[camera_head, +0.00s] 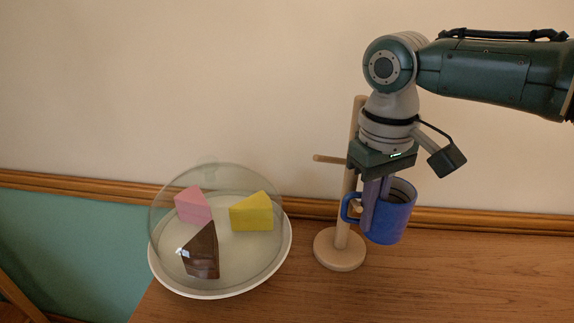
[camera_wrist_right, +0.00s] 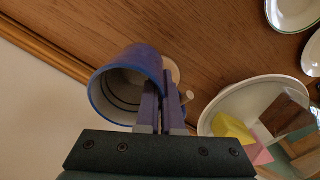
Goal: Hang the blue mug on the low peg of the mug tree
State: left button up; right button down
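The blue mug (camera_head: 397,222) is upright, off the table, just right of the mug tree's wooden post (camera_head: 348,190). My right gripper (camera_head: 375,212) points down and is shut on the mug's wall on the side of the handle; the mug also shows in the right wrist view (camera_wrist_right: 124,80) beside the fingers (camera_wrist_right: 163,100). The handle (camera_head: 346,208) faces the post. The low peg (camera_head: 357,207) shows at the handle; whether it passes through the loop I cannot tell. The upper peg (camera_head: 328,159) points left and is empty. My left gripper is out of view.
A plate (camera_head: 225,285) under a clear dome (camera_head: 210,172) holds pink, yellow and brown cake wedges, left of the tree's round base (camera_head: 340,250). The wall is close behind. The table (camera_head: 460,285) is clear at right. More dishes (camera_wrist_right: 293,12) show in the wrist view.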

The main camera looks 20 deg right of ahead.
jog(key=shift+a, duration=0.1)
jog(key=c, duration=1)
grip_release()
